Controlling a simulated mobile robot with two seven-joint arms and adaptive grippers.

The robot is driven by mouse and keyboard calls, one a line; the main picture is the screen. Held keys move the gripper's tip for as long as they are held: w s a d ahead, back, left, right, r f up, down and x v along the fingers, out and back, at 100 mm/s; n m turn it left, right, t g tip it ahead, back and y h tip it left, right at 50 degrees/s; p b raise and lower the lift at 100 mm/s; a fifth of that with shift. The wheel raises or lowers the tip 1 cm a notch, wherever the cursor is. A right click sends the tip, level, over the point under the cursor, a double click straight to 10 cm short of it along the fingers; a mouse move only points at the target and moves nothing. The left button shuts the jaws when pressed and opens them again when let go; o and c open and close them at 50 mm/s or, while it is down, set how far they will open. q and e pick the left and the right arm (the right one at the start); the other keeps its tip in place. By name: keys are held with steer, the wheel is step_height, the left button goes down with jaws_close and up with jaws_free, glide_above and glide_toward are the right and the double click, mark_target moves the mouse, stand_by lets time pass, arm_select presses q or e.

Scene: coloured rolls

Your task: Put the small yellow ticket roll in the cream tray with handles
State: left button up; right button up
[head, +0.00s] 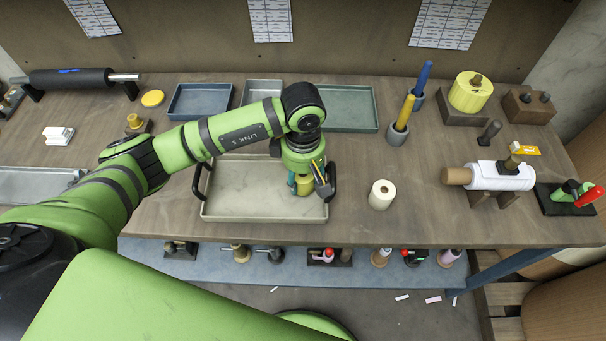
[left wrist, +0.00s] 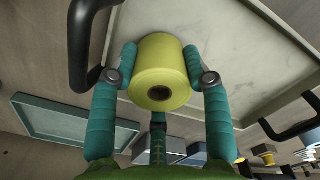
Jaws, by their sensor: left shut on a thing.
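In the head view the yellow roll (head: 304,186) shows partly behind my left gripper (head: 307,184), over the right end of the cream tray with handles (head: 240,190). In the left wrist view the tray (left wrist: 215,30) lies behind the roll, one dark handle (left wrist: 84,45) close to the left finger. Whether the roll touches the tray floor I cannot tell. My right gripper is not in view.
A white roll (head: 382,194) stands right of the tray. Blue (head: 200,101), grey (head: 262,92) and green (head: 347,108) trays lie behind it. Cups with a yellow (head: 405,112) and a blue (head: 422,78) tool stand back right. The tray's left part is empty.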

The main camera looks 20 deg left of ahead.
arm_select(q)
steer(key=shift+f, duration=0.65)
steer(key=shift+f, duration=0.1)
steer(key=shift+f, duration=0.15)
steer(key=o, duration=1.2)
